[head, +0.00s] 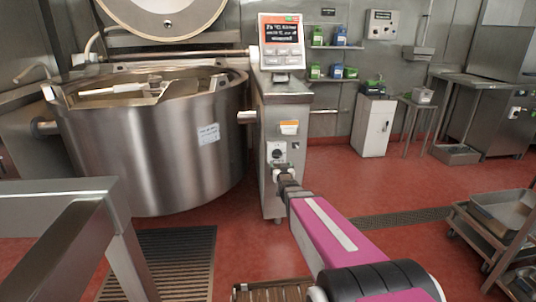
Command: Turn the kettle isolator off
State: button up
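The steel mixing kettle (160,140) stands at the left with its round lid raised. Beside it is the steel control column (285,105) with a lit display (281,34) on top. On the column's front, below an orange and white label (289,128), is a panel with a dark round knob, apparently the isolator (277,150). My pink and black arm reaches in from the bottom right. My gripper (279,173) is at the column front, just below the knob. It is small and partly hidden by my wrist, so I cannot tell contact or finger opening.
A steel frame (60,190) stands at the front left. Floor grates (165,255) lie before the kettle. A steel trolley (490,230) is at the right. A white cabinet (374,128) and shelves with bottles stand at the back. Red floor is open right of the column.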

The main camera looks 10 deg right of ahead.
aim_at(278, 156)
jog(key=shift+w+d, duration=0.1)
jog(key=shift+w, duration=5.1)
jog(key=c, duration=0.9)
